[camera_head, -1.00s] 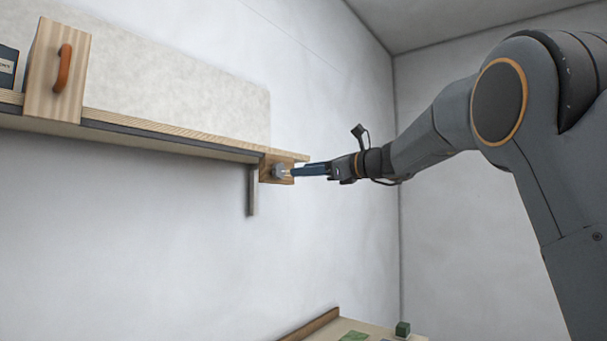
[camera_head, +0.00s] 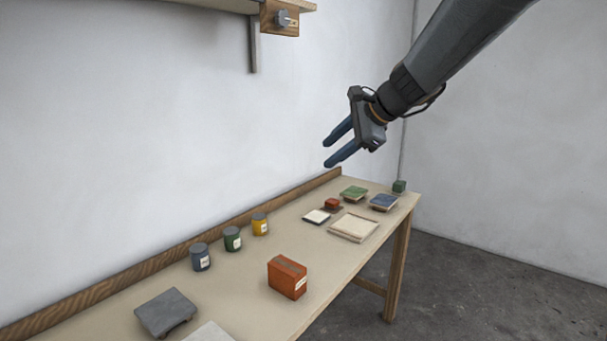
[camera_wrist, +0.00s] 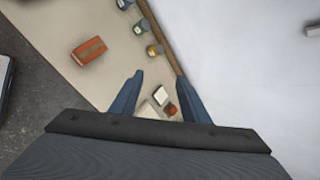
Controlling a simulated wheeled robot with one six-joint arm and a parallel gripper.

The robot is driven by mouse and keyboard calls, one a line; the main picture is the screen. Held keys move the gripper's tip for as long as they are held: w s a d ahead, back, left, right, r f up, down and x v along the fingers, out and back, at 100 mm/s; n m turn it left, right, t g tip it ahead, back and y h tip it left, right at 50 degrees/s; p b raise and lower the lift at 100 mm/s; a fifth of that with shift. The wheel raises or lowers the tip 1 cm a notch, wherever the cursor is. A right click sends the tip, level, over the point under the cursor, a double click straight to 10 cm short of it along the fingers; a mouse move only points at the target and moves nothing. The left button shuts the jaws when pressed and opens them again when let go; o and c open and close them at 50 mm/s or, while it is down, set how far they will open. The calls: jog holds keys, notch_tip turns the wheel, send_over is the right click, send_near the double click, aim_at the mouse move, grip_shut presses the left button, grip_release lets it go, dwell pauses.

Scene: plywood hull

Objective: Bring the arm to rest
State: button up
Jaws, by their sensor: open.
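My gripper (camera_head: 334,152) is open and empty, held in the air above the far part of the workbench (camera_head: 240,275), beside the white wall. Its two blue fingers point down and to the left in the head view. In the wrist view my gripper (camera_wrist: 160,95) has its fingers spread, with the bench top and small items far below between and beyond them. My arm comes in from the upper right. Nothing touches the fingers.
Below stand an orange box (camera_head: 288,277), a grey jar (camera_head: 200,257), a green jar (camera_head: 232,238), a yellow jar (camera_head: 260,224), a grey stand (camera_head: 166,312) and a shallow tray (camera_head: 354,228). A shelf end with a wooden block (camera_head: 278,18) hangs above left. Air around my gripper is clear.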

jog(key=s+d+f+n+g+h, duration=0.1)
jog(key=s+d+f+n, duration=0.3)
jog(key=s+f, duration=0.5)
jog(key=s+d+f+n+g+h, duration=0.2)
jog(key=s+f+n, duration=0.4)
jog(key=s+f, duration=0.3)
jog(key=s+d+f+n+g+h, duration=0.2)
jog(key=s+d+f+n+h, duration=0.2)
jog(key=s+f, duration=0.4)
jog(key=s+d+n+b, duration=0.1)
jog(key=s+d, duration=0.1)
jog(key=s, duration=0.2)
jog(key=shift+f+n, duration=0.3)
jog(key=shift+f, duration=0.1)
